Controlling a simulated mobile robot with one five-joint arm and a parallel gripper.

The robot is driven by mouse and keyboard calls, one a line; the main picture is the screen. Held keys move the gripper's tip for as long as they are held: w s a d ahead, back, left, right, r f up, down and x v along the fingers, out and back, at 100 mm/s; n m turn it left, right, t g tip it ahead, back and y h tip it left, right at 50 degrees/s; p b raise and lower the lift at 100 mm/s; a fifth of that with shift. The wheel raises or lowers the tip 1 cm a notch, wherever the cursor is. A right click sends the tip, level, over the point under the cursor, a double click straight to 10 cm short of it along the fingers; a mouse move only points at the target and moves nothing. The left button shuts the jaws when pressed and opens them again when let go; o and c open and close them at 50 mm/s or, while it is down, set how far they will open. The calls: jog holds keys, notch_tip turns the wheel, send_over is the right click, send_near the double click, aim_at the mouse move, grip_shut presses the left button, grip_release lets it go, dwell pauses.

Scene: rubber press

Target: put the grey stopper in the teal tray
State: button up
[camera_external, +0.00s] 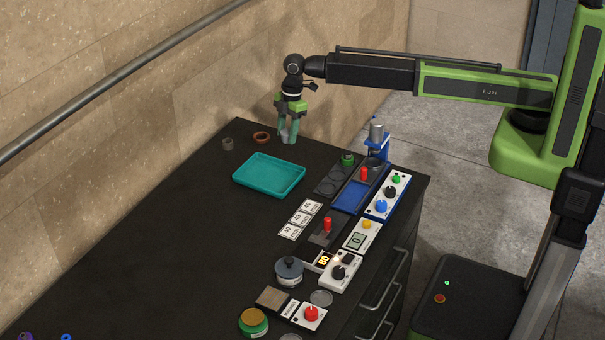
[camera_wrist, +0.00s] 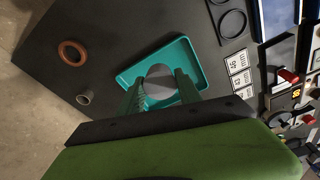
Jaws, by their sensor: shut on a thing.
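My gripper (camera_external: 288,138) is shut on the grey stopper (camera_external: 284,134), and its green fingers point down. In the wrist view the stopper shows as a round grey face (camera_wrist: 160,75) between the fingertips. The teal tray (camera_external: 268,176) lies flat on the dark bench and looks empty in the external view. In the external view my gripper is near the tray's far side, apart from it. In the wrist view the stopper overlaps the teal tray (camera_wrist: 180,52) and hides part of its floor. The exact height above the bench is hard to tell.
A brown ring (camera_external: 261,138) and a small grey cup-like piece (camera_external: 228,143) lie behind the tray. White number cards (camera_external: 299,219) lie to its right, with a blue press (camera_external: 378,142) and control boxes (camera_external: 388,196) beyond. The bench left of the tray is clear.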

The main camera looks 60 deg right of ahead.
jog(key=w+d, duration=0.1)
jog(key=d, duration=0.3)
jog(key=b, duration=0.7)
send_over(270, 177)
jog(key=d, duration=0.1)
jog(key=shift+m, duration=0.4)
notch_tip(270, 177, down, 7)
jog(key=shift+s+d+r, duration=0.1)
jog(key=shift+a, duration=0.5)
notch_tip(270, 177, down, 5)
jog(key=b, duration=0.4)
jog(key=shift+r, duration=0.2)
jog(key=o, duration=1.4)
jog(key=shift+r, duration=0.1)
jog(key=shift+c, duration=0.2)
jog(key=shift+r, duration=0.1)
notch_tip(270, 177, up, 12)
jog(key=d+p, duration=0.1)
jog(key=p, duration=1.1)
jog(key=shift+s+d, duration=0.35)
jog(key=shift+d, duration=0.05)
